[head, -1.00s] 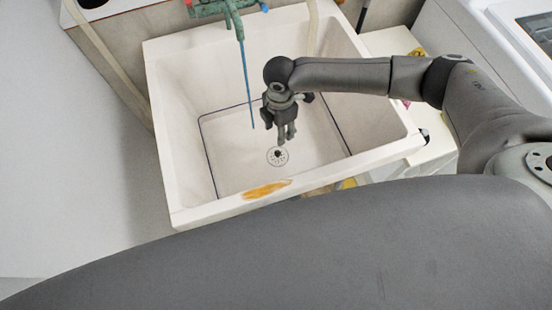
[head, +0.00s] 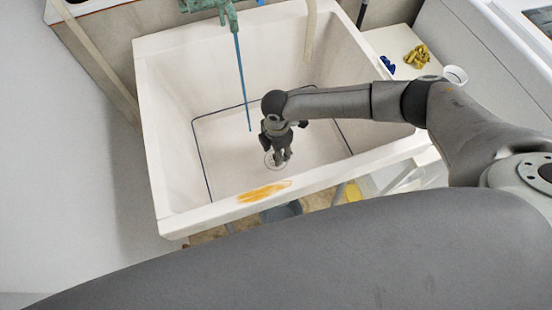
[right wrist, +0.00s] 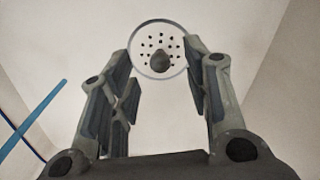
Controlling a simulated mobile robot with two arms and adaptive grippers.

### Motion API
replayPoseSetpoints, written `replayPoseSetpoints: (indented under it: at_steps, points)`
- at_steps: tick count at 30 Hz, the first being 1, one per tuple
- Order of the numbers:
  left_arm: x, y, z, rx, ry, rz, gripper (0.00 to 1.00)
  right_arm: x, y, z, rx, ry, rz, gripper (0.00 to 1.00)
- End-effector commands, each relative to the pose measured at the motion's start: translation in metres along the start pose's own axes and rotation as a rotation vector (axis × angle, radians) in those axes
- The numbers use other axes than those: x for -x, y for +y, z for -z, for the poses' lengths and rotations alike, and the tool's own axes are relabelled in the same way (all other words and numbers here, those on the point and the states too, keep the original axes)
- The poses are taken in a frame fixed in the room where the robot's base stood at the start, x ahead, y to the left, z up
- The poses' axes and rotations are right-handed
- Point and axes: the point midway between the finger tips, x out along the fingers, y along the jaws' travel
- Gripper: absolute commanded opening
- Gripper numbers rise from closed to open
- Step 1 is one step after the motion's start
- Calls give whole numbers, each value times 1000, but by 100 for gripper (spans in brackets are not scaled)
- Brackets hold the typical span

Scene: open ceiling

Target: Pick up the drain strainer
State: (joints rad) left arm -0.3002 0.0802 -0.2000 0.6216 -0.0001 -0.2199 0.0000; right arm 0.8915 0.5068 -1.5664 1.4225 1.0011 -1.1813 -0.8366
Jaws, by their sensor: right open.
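The drain strainer (right wrist: 158,42) is a round white disc with small holes and a dark knob (right wrist: 160,62) at its middle. It lies on the floor of the white sink (head: 228,165). In the head view only part of the strainer (head: 269,160) shows, the rest hidden behind my right gripper (head: 281,160). In the right wrist view my right gripper (right wrist: 158,65) is open and empty, its fingers on either side of the strainer in the picture. I cannot tell how far the fingertips are above it. My left gripper is not in view.
A thin blue rod (head: 243,85) hangs into the sink from a green fixture (head: 210,8). The sink's front rim (head: 330,181) has a yellow-brown stain (head: 264,192). A yellow crumpled item (head: 417,56), a blue item (head: 387,65) and a white cup (head: 455,75) are at the right.

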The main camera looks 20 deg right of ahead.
Motion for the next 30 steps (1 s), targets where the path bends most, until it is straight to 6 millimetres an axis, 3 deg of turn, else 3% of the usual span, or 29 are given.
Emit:
replayPoseSetpoints:
  at_steps: [7,17,27,30]
  points:
    - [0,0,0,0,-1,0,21,-32,0,2,0,-1,2,44]
    - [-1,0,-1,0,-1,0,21,-38,0,1,0,0,1,43]
    - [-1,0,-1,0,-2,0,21,-37,0,1,0,0,1,0]
    - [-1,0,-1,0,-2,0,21,-37,0,1,0,0,1,0]
